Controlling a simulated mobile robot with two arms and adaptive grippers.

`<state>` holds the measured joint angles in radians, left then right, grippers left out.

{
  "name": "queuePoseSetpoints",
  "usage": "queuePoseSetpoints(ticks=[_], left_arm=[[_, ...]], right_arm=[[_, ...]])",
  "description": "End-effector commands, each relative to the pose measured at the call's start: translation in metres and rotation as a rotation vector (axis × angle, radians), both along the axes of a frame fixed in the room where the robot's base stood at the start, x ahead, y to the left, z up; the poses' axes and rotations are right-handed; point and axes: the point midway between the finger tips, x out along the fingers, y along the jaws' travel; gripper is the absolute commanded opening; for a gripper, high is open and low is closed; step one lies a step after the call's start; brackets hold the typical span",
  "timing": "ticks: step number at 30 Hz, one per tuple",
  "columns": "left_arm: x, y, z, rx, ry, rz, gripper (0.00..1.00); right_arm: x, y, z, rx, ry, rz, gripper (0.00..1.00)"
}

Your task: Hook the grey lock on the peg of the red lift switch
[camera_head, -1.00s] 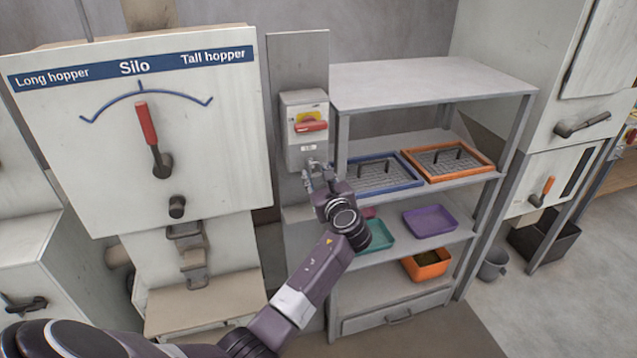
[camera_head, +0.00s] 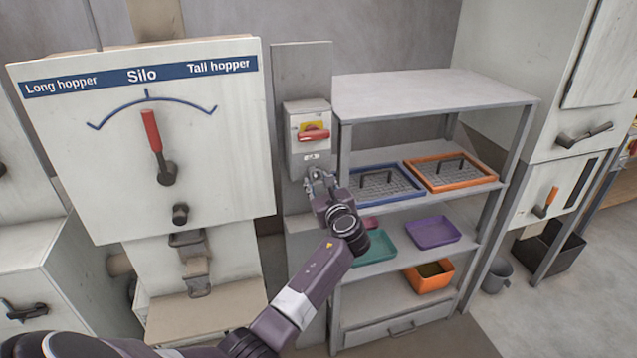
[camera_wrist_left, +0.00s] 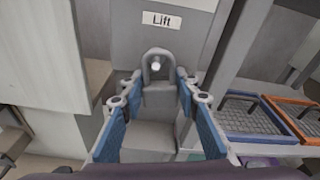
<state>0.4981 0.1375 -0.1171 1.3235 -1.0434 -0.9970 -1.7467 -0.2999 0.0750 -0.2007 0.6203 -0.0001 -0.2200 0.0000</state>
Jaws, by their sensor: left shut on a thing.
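The red lift switch (camera_head: 313,134) is a red handle on a yellow plate, on a light grey box on a grey post. Its Lift label (camera_wrist_left: 161,20) shows in the left wrist view. Below the label a small bright peg (camera_wrist_left: 156,66) shows inside the shackle of the grey lock (camera_wrist_left: 158,93). I cannot tell for sure how far the shackle sits over the peg. My left gripper (camera_wrist_left: 159,88), with blue finger pads, is shut on the lock's body, shackle up. In the head view this gripper (camera_head: 318,182) is just below the switch box. My right gripper is not in view.
A grey shelf rack (camera_head: 435,88) with trays stands close on the right of the post. The blue tray (camera_head: 422,198) is nearest the gripper. The Silo panel (camera_head: 230,130) with its red lever stands on the left.

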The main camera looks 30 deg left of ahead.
Motion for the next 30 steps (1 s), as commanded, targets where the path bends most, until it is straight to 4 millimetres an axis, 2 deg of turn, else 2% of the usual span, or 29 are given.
queuePoseSetpoints(ticks=[1, 5, 6, 12, 30], left_arm=[[-0.0005, 0.0052, 0.0015, 0.003, -0.001, 0.007, 0.04], [-0.0006, 0.0056, 0.0017, 0.004, -0.001, 0.008, 0.05], [-0.0006, 0.0058, 0.0018, 0.004, -0.001, 0.008, 0.30], [-0.0009, 0.0059, 0.0017, 0.004, 0.000, 0.009, 0.49], [-0.0027, 0.0022, -0.0015, 0.000, 0.004, 0.006, 0.49]], right_arm=[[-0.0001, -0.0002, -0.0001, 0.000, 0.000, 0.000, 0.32], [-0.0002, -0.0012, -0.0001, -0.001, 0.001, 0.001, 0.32], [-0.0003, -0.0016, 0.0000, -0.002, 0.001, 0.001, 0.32], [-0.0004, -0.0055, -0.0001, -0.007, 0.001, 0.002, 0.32], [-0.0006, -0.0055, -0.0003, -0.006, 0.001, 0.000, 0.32]])
